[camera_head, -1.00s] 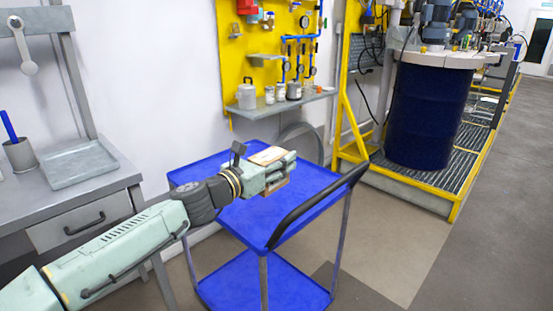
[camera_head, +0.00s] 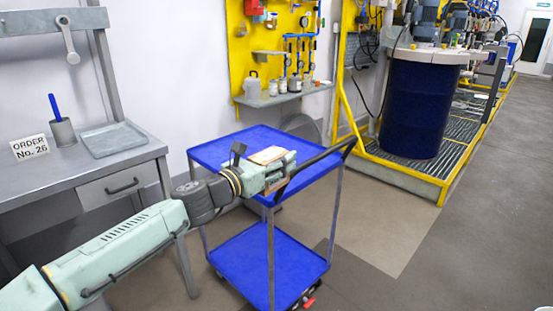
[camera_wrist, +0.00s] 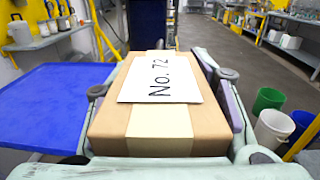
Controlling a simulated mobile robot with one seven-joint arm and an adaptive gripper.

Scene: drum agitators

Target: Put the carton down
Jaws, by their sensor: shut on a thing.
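My gripper (camera_head: 276,172) is shut on a brown carton (camera_wrist: 160,125), with a finger on each side of it. The carton carries pale tape and a white label reading "No. 72" (camera_wrist: 160,78). In the head view the carton (camera_head: 267,155) shows as a small light top between the fingers, near the front edge of the blue cart's top. In the wrist view it is held level, and the blue cart top (camera_wrist: 50,105) lies to its left. I cannot see the carton's underside or tell its height over the cart.
The cart's black handle (camera_head: 315,165) is close to my gripper. A blue drum (camera_head: 420,105) stands behind right. Buckets (camera_wrist: 272,125) are at right.

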